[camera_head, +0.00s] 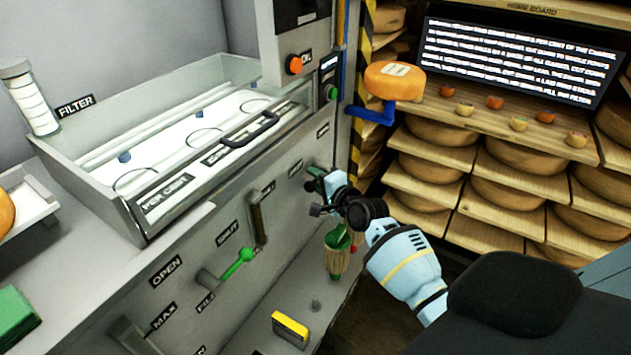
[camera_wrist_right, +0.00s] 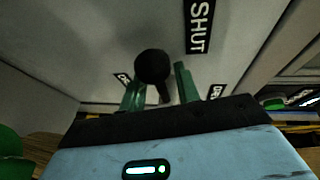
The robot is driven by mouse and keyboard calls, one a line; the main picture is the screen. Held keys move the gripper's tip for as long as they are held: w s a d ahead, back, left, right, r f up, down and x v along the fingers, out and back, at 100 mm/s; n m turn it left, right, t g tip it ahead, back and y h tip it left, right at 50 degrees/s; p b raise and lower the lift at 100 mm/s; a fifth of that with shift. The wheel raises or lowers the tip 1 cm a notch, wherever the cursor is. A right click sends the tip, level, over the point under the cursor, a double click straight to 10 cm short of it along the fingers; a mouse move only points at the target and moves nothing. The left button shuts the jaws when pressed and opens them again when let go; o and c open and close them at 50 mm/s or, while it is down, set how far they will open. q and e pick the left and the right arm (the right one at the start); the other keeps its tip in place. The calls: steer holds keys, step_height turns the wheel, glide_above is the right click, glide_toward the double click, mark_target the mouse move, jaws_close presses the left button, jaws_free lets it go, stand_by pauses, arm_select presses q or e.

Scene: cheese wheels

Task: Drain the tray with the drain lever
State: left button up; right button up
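The tray (camera_head: 150,215) is a shallow, clear-sided basin in the grey bench at the left of the head view, with pale contents and a black handle at its front. In the right wrist view a lever with a round black knob (camera_wrist_right: 152,67) stands out from the panel beside a SHUT label (camera_wrist_right: 197,25). My right gripper (camera_head: 318,180) is at the right part of the front panel. In its wrist view its green fingers (camera_wrist_right: 160,88) are apart, with the knob just beyond them and its thin stem between them. The head view mostly hides this lever behind the gripper. My left gripper is out of view.
Shelves of cheese wheels (camera_head: 510,155) stand to the right.

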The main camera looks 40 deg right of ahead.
jaws_close()
steer(key=shift+r, duration=0.1)
stand_by(0.4)
